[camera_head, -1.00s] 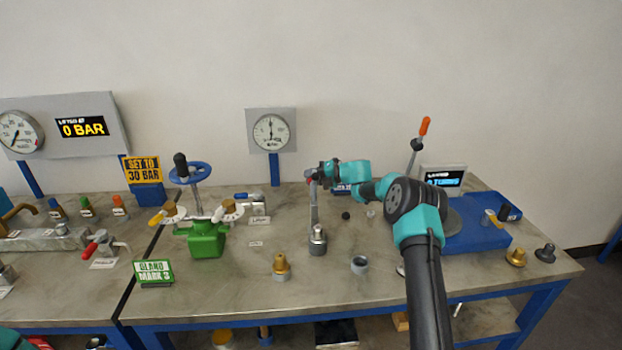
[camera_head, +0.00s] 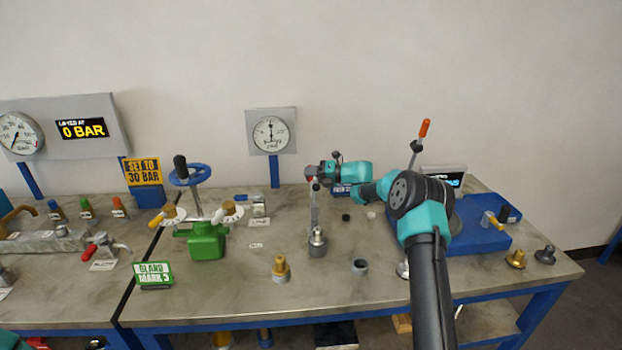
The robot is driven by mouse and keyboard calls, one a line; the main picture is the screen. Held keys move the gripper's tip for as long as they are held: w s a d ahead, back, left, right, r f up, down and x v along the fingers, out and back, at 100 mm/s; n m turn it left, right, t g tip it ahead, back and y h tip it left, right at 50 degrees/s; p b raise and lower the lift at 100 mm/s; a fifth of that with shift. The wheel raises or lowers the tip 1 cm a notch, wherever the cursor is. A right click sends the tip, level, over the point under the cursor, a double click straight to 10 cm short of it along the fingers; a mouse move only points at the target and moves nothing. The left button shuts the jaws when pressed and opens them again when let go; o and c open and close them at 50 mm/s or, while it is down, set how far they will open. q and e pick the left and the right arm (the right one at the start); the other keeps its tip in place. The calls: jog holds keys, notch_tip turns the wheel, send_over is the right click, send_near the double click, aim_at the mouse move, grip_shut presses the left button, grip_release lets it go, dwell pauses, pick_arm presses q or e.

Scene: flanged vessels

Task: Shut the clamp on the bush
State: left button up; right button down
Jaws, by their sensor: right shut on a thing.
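My right gripper (camera_head: 312,175) is shut on the upper end of an upright grey lever (camera_head: 314,208) near the middle of the bench. A dark red part shows at its fingertips. The lever rises from a round grey metal piece (camera_head: 317,244), which looks like the bush with its clamp. The lever stands almost upright. The jaws themselves are small and partly hidden. I cannot make out the clamp's closing parts. My left gripper is not in view.
A green valve (camera_head: 206,240) with a blue handwheel is to the left. A blue fixture (camera_head: 475,233) is at right, near an orange-tipped lever (camera_head: 424,128). A gauge (camera_head: 271,133) stands behind.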

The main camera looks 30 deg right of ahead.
jog(key=shift+s+a+r+n+t, duration=0.15)
jog(key=shift+s+r+n+t, duration=0.25)
jog(key=shift+r+n, duration=0.35)
jog(key=shift+s+a+r+n+t, duration=0.15)
jog(key=shift+s+r+n+t, duration=0.3)
jog(key=shift+n, duration=0.5)
jog(key=shift+r, duration=0.15)
jog(key=c, duration=0.9)
grip_release()
jog(key=v, duration=1.7)
jog(key=shift+d, duration=0.35)
jog(key=shift+w, duration=0.15)
